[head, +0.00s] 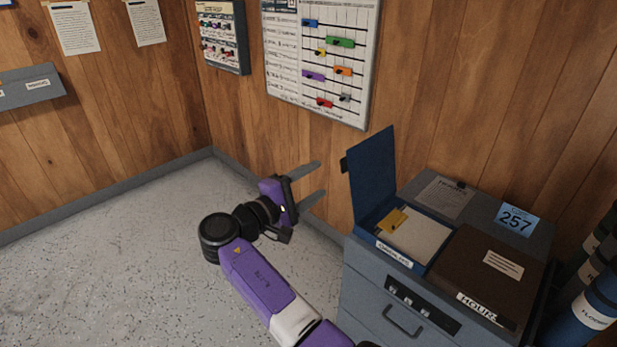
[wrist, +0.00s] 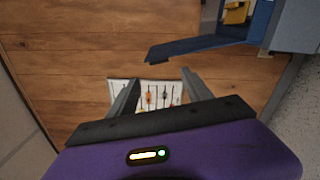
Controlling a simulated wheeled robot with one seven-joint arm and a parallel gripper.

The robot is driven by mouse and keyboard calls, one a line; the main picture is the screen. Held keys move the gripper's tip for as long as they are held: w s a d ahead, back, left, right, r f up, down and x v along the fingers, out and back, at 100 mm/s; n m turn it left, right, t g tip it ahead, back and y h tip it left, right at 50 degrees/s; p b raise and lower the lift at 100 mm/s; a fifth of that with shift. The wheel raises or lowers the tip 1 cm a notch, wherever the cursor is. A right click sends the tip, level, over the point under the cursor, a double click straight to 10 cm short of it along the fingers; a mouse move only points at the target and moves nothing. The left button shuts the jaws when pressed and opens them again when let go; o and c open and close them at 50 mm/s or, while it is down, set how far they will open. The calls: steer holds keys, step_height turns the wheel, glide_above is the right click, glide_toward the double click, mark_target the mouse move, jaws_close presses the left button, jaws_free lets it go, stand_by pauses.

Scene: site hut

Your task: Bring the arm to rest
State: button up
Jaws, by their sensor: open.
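My gripper (head: 314,184) is at the middle of the head view, on the end of my purple arm. Its two grey fingers are spread apart, with nothing between them. It is in the air left of the grey cabinet, in front of the wood-panelled wall. In the wrist view my gripper (wrist: 160,82) also shows open and empty, with the wall chart (wrist: 155,93) seen beyond the fingers. The fingers touch nothing that I can see.
A grey cabinet (head: 383,290) stands at right. On it, a blue box with its lid (head: 372,182) raised holds paper and a yellow tag (head: 392,221). Blue cylinders (head: 590,305) stand far right. The floor (head: 100,265) at left is clear.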

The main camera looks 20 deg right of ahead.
steer(key=w+a+f+n+t+y, duration=0.2)
steer(key=w+a+f+t+y, duration=0.35)
steer(key=a+t+y, duration=0.2)
steer(key=s+a+f+t+y, duration=0.1)
steer(key=s+a+f+y, duration=0.35)
steer(key=s, duration=0.25)
steer(key=s+a+f+t+y, duration=0.1)
steer(key=s+a+f+y, duration=0.25)
steer(key=s+f, duration=0.2)
steer(key=s+d+r+m, duration=0.2)
steer(key=s+d+m, duration=0.1)
steer(key=s, duration=1.1)
steer(key=s+d+r+m+y, duration=0.1)
steer(key=s+d+r+m, duration=0.1)
steer(key=s, duration=1.3)
steer(key=s+d+r+m, duration=0.2)
steer(key=s+d+m, duration=0.2)
steer(key=s, duration=1)
steer(key=shift+s+r+g, duration=0.35)
steer(key=shift+s+g, duration=0.05)
steer(key=shift+g, duration=0.05)
